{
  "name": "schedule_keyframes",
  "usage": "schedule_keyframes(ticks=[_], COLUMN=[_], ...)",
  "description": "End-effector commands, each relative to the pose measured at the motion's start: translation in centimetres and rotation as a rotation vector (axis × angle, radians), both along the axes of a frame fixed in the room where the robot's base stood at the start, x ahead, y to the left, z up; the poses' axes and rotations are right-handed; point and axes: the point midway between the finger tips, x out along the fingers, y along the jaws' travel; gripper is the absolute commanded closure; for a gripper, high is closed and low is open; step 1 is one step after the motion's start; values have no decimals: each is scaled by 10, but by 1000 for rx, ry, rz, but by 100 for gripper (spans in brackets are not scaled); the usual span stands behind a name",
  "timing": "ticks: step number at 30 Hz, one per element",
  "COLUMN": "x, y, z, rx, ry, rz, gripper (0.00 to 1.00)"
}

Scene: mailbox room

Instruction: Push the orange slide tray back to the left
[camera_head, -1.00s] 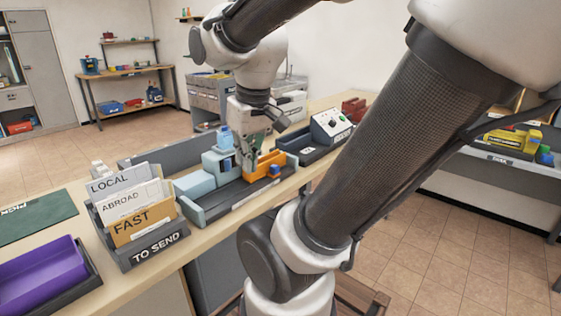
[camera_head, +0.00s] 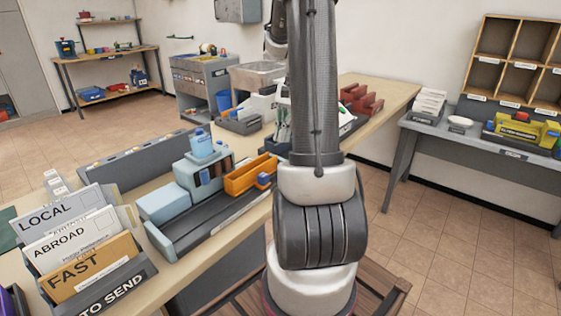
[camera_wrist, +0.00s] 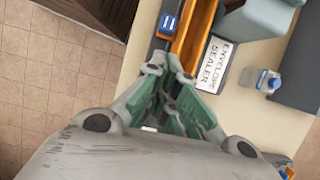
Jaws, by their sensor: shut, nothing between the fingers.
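The orange slide tray (camera_head: 252,176) is at the right end of a dark grey base (camera_head: 205,228) on the wooden counter, right of the light blue envelope sealer body (camera_head: 199,178). A blue knob (camera_head: 263,180) sits at the tray's front side. In the wrist view the orange tray (camera_wrist: 197,35) shows at the top, with the blue knob (camera_wrist: 167,22) beside it. My gripper (camera_wrist: 169,72) is shut and empty near the tray's end; whether it touches the tray is unclear. In the head view my arm hides my gripper.
Letter holders marked TO SEND (camera_head: 97,285) stand on the counter at the left. Dark red holders (camera_head: 360,100) are farther right. A grey table (camera_head: 480,144) stands at the right.

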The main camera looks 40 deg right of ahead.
Motion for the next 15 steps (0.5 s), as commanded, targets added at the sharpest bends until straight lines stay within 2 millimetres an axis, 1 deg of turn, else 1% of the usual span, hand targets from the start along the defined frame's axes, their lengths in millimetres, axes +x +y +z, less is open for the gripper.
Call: schedule_keyframes(ticks=[2,5,8,15], x=[-1,-1,-2,-5], y=[1,4,9,26], z=[-1,-7,-20,-62], rx=[1,1,1,1], ry=[11,17,17,18], rz=[-19,-30,-29,-27], gripper=[100,100,100,100])
